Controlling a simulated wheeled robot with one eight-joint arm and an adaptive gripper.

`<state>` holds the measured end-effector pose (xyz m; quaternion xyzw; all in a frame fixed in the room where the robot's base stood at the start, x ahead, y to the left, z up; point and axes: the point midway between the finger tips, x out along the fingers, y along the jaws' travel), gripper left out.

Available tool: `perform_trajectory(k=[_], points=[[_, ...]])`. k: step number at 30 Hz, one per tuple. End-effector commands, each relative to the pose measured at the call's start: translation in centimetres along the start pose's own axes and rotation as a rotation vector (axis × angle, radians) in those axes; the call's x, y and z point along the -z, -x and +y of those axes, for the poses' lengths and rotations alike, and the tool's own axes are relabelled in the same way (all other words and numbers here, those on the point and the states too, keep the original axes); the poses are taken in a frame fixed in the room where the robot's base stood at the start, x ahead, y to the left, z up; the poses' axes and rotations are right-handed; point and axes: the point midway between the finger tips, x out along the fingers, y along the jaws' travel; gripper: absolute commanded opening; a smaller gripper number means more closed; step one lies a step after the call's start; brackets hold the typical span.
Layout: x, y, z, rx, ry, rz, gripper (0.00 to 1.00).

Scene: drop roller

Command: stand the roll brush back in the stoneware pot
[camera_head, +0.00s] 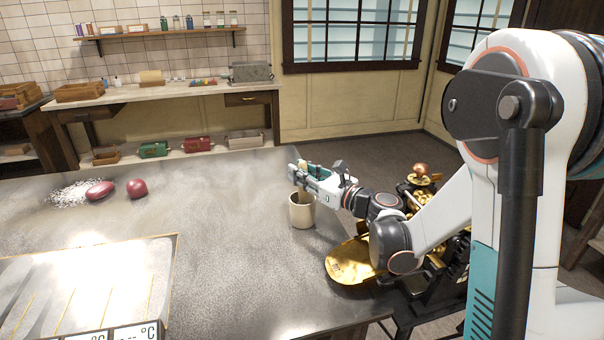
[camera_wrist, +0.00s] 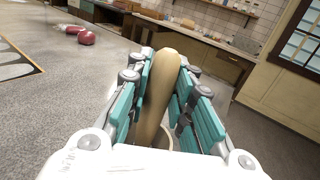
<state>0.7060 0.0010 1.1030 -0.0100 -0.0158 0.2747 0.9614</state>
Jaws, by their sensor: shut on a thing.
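The stoneware pot (camera_head: 302,211) is a cream cylinder standing on the grey metal table near its right edge. My gripper (camera_head: 299,178) is just above the pot's mouth. In the wrist view my gripper (camera_wrist: 160,90) is shut on the pale wooden handle of the roll brush (camera_wrist: 159,75), between its teal pads. The brush's lower end is hidden behind the gripper. Part of the pot's rim (camera_wrist: 166,138) shows below the fingers in the wrist view. I cannot tell how deep the brush sits in the pot.
Two red lumps (camera_head: 137,188) lie at the table's left beside white powder (camera_head: 70,193). A brass pan (camera_head: 352,262) and a black-and-gold machine (camera_head: 440,262) stand right of the pot, close to my arm. The table's middle is clear.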

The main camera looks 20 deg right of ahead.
Motion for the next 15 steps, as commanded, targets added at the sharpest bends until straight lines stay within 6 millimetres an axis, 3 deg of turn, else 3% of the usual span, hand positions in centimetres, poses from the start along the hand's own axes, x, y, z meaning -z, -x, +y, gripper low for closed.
perform_trajectory(k=[11, 12, 15], points=[[0.46, 0.01, 0.01, 0.000, 0.000, 0.000, 0.00], [0.44, 0.01, 0.01, 0.000, 0.000, 0.000, 0.25], [0.41, 0.01, 0.01, 0.000, 0.000, 0.000, 0.45]])
